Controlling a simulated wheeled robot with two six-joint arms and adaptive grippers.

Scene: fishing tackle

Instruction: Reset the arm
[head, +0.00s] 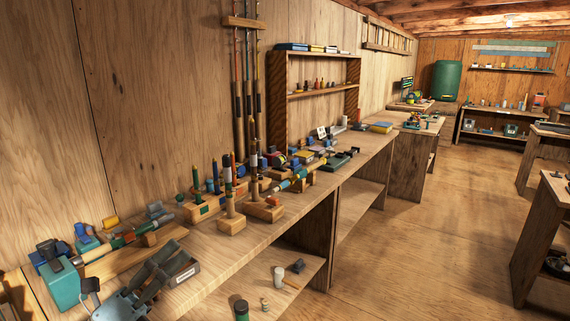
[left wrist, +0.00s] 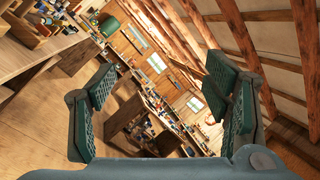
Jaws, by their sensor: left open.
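My left gripper (head: 146,280) is at the bottom left of the head view, in front of the near end of the long wooden workbench (head: 290,205). In the left wrist view its two padded fingers (left wrist: 170,100) stand wide apart with nothing between them. That view is tilted and looks out across the room towards the rafters. My right gripper is in neither view.
The workbench holds fishing rods in wooden stands (head: 231,222), a teal box (head: 63,287) and small tackle. A shelf unit (head: 312,92) stands at its back. A lower shelf holds a white mug-like item (head: 279,277). The wooden floor (head: 430,230) to the right is clear.

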